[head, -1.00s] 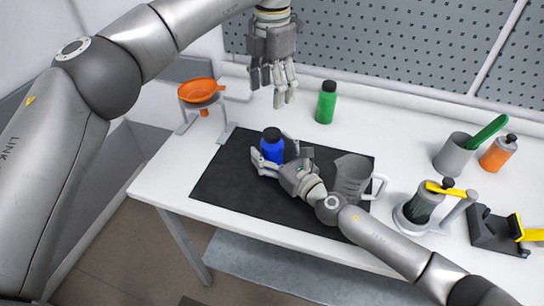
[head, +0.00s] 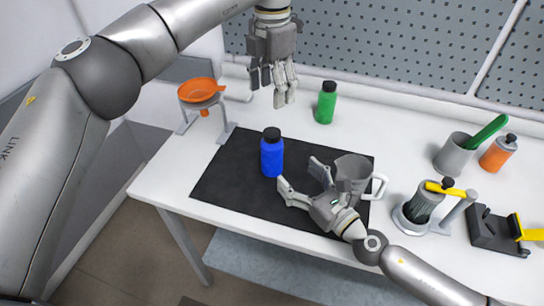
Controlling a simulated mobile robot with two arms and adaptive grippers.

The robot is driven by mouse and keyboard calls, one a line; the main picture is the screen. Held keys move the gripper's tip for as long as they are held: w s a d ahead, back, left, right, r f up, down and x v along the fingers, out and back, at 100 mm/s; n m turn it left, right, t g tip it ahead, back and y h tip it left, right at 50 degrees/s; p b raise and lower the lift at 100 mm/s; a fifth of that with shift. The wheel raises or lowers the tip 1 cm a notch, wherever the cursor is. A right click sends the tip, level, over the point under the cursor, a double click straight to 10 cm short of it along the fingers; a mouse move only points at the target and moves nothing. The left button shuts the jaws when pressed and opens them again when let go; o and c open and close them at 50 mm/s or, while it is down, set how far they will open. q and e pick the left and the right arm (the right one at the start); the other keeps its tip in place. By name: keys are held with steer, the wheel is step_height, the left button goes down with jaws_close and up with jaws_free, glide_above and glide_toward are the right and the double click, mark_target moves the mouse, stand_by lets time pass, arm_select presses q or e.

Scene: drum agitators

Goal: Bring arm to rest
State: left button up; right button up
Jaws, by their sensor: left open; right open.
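My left gripper (head: 279,82) is open and empty, raised above the back of the table, left of the green bottle. My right gripper (head: 299,179) is open and empty over the black mat (head: 225,178). Its fingers point up and left, toward the blue bottle (head: 272,155), with a gap between them. The blue bottle has a black cap and stands upright on the mat. A grey jug (head: 352,172) with a light handle stands just behind my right gripper, which partly hides it.
A green bottle (head: 326,103) stands at the back. An orange funnel (head: 199,90) sits on a stand at the left. A grey cup (head: 455,155), an orange bottle (head: 497,153), a device with a yellow lever (head: 440,190) and a black holder (head: 492,232) crowd the right. The mat's left part is clear.

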steer(key=shift+s+d, duration=0.2)
steer(key=shift+s, duration=0.05)
stand_by(0.4)
